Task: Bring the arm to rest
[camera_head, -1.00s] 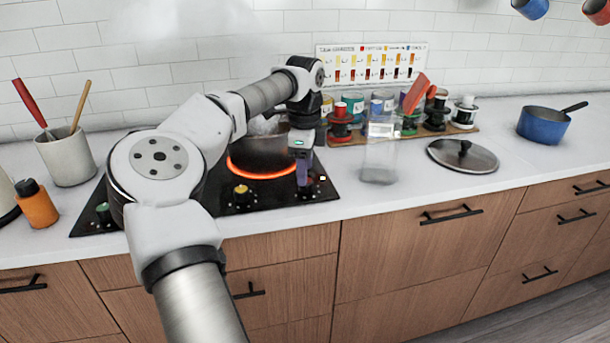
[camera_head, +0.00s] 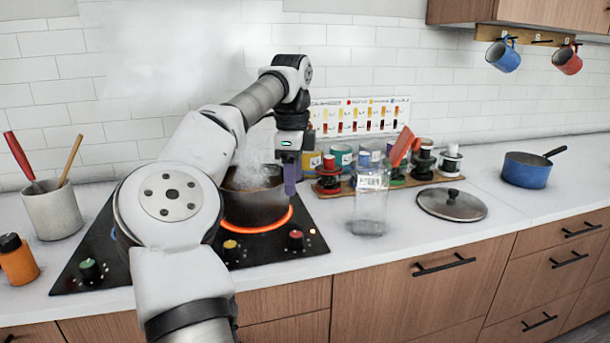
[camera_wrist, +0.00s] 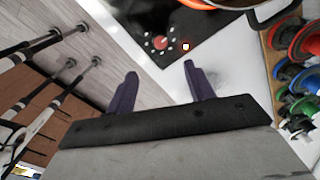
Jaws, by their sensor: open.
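My gripper (camera_head: 290,185) hangs pointing down above the right side of the black cooktop, to the right of a steaming pot (camera_head: 255,205) on a glowing orange burner. In the wrist view my gripper (camera_wrist: 160,80) shows two dark purple fingers spread apart with nothing between them. A red-marked knob (camera_wrist: 160,42) shows beyond the fingers in the wrist view.
A clear container (camera_head: 370,210) stands right of the gripper, before a rack of spools and jars (camera_head: 330,175). A pot lid (camera_head: 452,204) and a blue pan (camera_head: 527,170) lie further right. A utensil crock (camera_head: 52,210) and an orange bottle (camera_head: 18,260) stand left.

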